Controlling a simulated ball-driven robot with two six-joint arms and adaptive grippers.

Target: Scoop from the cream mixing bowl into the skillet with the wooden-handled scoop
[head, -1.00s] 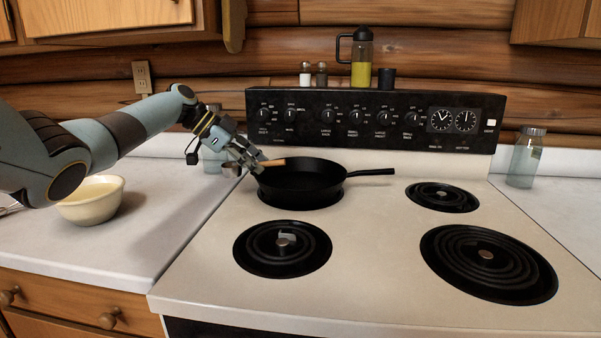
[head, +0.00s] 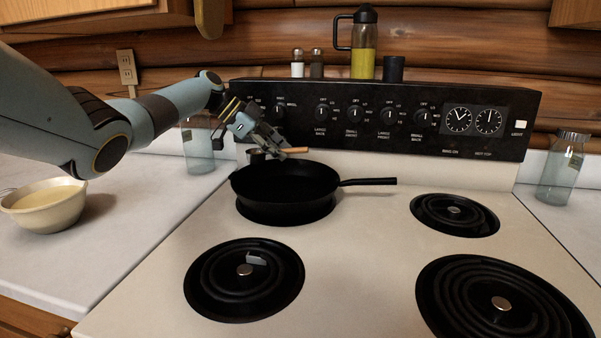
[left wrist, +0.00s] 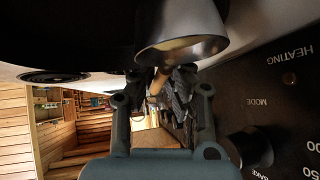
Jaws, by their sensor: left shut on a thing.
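The black skillet (head: 290,185) sits on the back left burner, its handle pointing right. My left gripper (head: 272,142) is above the skillet's back left edge and is shut on the wooden-handled scoop (head: 257,155). The scoop's wooden handle sticks out to the right of the fingers. In the left wrist view the scoop's metal cup (left wrist: 182,32) is close to the camera, past the fingers (left wrist: 160,90); I cannot tell what it holds. The cream mixing bowl (head: 45,212) stands on the left counter with pale yellow contents. My right gripper is not in view.
The control panel (head: 450,120) rises close behind the skillet and my gripper. A glass jar (head: 200,150) stands behind my left arm, another (head: 562,168) at right. Shakers, a yellow-filled bottle (head: 363,55) and a dark cup stand on the panel. The other burners are clear of cookware.

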